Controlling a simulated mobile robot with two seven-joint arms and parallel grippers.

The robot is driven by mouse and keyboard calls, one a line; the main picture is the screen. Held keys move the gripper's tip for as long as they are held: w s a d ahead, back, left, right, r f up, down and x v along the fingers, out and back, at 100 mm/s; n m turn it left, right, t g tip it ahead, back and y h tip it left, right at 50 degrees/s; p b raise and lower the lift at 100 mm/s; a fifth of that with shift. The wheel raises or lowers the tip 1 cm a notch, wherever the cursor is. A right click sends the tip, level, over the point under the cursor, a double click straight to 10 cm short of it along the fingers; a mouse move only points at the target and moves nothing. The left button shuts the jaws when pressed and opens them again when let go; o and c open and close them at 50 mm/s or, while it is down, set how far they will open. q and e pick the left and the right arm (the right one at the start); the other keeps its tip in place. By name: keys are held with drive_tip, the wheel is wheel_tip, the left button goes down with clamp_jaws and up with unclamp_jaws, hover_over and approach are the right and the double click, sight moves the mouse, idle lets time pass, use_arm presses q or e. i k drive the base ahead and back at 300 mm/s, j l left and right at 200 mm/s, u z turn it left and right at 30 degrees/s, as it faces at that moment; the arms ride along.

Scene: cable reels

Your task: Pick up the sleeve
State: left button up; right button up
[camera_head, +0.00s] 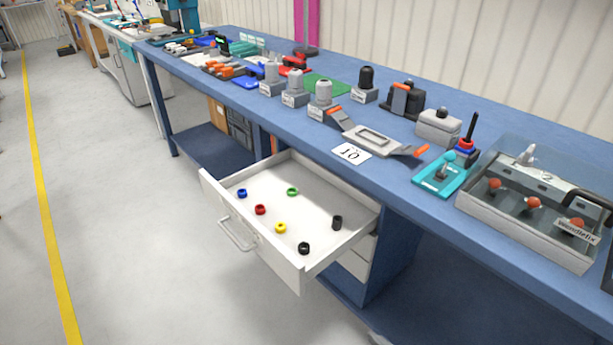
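An open white drawer (290,262) under the blue workbench holds several small parts. The taller dark cylinder (337,222) near its right side looks like the sleeve; it stands upright. A short black ring (304,248) lies near the front right corner. A yellow ring (281,228), a red ring (260,209), a blue ring (242,193) and a green ring (292,191) lie apart from each other on the drawer floor. Neither of my grippers is in view.
The blue workbench (500,235) stands above and behind the drawer. On it are a grey plate fixture (372,139), a teal joystick base (432,187) and a clear-lidded box (520,238). The drawer handle (236,236) faces the clear grey floor (130,230).

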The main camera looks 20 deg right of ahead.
sight(337, 223)
drive_tip(key=i+j+z, duration=0.15)
drive_tip(key=j, duration=0.2)
drive_tip(key=i+j+z, duration=0.2)
drive_tip(key=j, duration=0.15)
drive_tip(key=i+j+z, duration=0.15)
drive_tip(key=j, duration=0.2)
drive_tip(key=i+j+z, duration=0.2)
drive_tip(key=j, duration=0.2)
drive_tip(key=j+z, duration=0.15)
drive_tip(key=j, duration=0.25)
drive_tip(key=i+j+z, duration=0.15)
drive_tip(key=j, duration=0.25)
drive_tip(key=k, duration=0.05)
